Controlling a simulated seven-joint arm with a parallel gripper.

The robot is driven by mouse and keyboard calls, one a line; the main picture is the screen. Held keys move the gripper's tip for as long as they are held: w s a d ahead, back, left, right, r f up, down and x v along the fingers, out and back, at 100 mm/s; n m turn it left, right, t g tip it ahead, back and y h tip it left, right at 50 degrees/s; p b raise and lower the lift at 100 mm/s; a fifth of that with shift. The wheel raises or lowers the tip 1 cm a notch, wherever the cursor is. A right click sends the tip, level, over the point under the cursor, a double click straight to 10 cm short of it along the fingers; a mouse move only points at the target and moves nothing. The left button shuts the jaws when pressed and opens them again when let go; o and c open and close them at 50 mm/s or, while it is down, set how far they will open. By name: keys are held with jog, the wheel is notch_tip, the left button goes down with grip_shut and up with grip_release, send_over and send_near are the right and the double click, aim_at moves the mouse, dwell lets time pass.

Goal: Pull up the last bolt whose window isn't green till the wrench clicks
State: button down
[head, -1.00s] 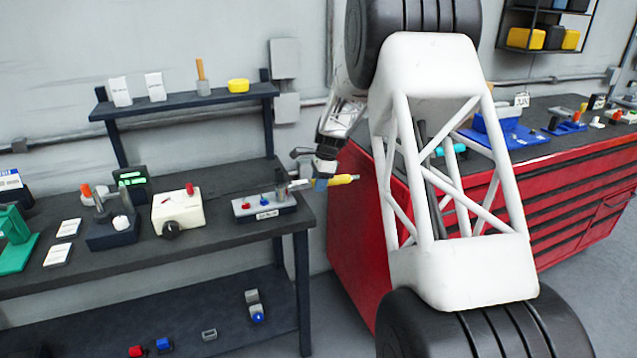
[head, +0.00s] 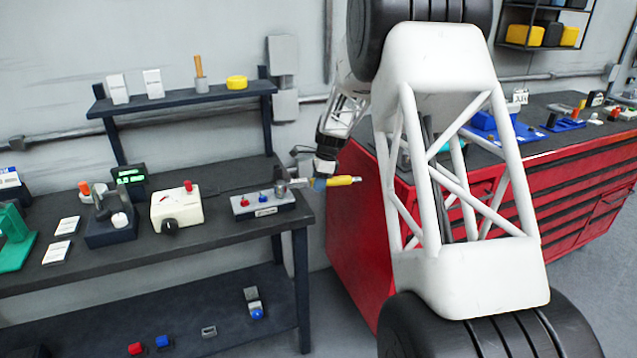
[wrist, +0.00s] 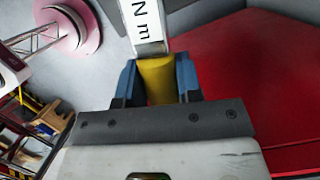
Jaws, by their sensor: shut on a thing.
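My gripper (head: 319,182) is shut on the wrench, whose yellow handle (head: 343,181) sticks out to the right in the head view. The wrist view shows the yellow handle (wrist: 157,80) between the blue fingers, with a white "N m" scale on the wrench (wrist: 143,22) beyond. Bolts and their windows are too small or hidden to tell.
A cream meter box (head: 177,207), a dark stand (head: 110,232) and a display with green digits (head: 130,174) stand left on the dark bench. The red cabinet (head: 350,230) is close to the right. A shelf (head: 185,103) hangs above.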

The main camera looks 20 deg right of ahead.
jog(key=shift+s+a+m, duration=0.2)
jog(key=shift+s+m, duration=0.2)
jog(key=shift+s, duration=0.05)
jog(key=shift+s+a+m, duration=0.1)
jog(key=shift+s+m, duration=0.2)
jog(key=shift+s+a+m+t, duration=0.25)
jog(key=shift+s+m, duration=0.25)
jog(key=shift+s+a+m+t, duration=0.25)
jog(key=shift+s+m, duration=0.25)
dwell(0.8)
dwell(0.5)
jog(key=shift+r, duration=0.15)
jog(key=shift+r, duration=2.4)
jog(key=shift+w+n, duration=0.1)
jog(key=shift+n, duration=0.2)
